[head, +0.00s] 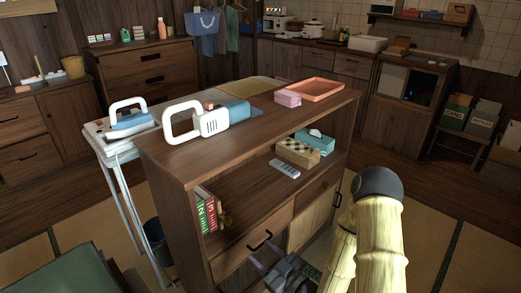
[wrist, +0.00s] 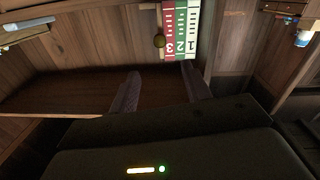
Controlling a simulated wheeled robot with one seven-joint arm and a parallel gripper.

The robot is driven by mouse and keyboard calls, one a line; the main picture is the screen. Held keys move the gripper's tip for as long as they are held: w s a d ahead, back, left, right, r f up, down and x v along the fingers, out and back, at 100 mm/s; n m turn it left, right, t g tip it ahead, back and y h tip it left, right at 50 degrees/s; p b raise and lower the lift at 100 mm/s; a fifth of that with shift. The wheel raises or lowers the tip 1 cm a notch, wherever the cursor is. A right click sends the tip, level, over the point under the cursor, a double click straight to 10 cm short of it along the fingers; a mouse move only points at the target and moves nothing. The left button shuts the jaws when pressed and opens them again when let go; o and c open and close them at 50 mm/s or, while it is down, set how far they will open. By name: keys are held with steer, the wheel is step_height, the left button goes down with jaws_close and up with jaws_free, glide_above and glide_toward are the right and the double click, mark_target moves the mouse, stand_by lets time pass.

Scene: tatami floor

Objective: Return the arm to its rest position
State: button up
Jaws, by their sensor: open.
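My gripper (wrist: 160,90) is open in the wrist view, its two dark fingers apart with only a brown wooden surface seen between them. In the head view my gripper (head: 266,257) shows low in the picture, in front of the wooden cabinet (head: 232,251) and close to its drawer fronts. My pale, bamboo-like arm (head: 378,240) bends on the right side of the head view. I cannot tell whether the fingers touch the cabinet.
Numbered books (head: 206,211) stand in the cabinet's open shelf, also seen in the wrist view (wrist: 181,30). A remote (head: 284,169), a checkered box (head: 298,152) and a tissue box (head: 315,141) share that shelf. Bare tatami (head: 430,215) lies to the right.

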steer(key=d+m+g+h, duration=0.3)
steer(key=d+g+h, duration=0.3)
steer(key=d+h, duration=0.3)
steer(key=s+d+r+m+g+h, duration=0.2)
steer(key=s+r+m, duration=0.2)
steer(key=s, duration=0.2)
steer(key=s+d+r+m+g+h, duration=0.1)
steer(key=s+d+r+m+g, duration=0.25)
steer(key=s, duration=0.25)
step_height(320, 180, up, 37)
steer(key=a+p, duration=0.1)
steer(key=p, duration=3.5)
steer(key=shift+t, duration=0.35)
steer(key=shift+f, duration=0.1)
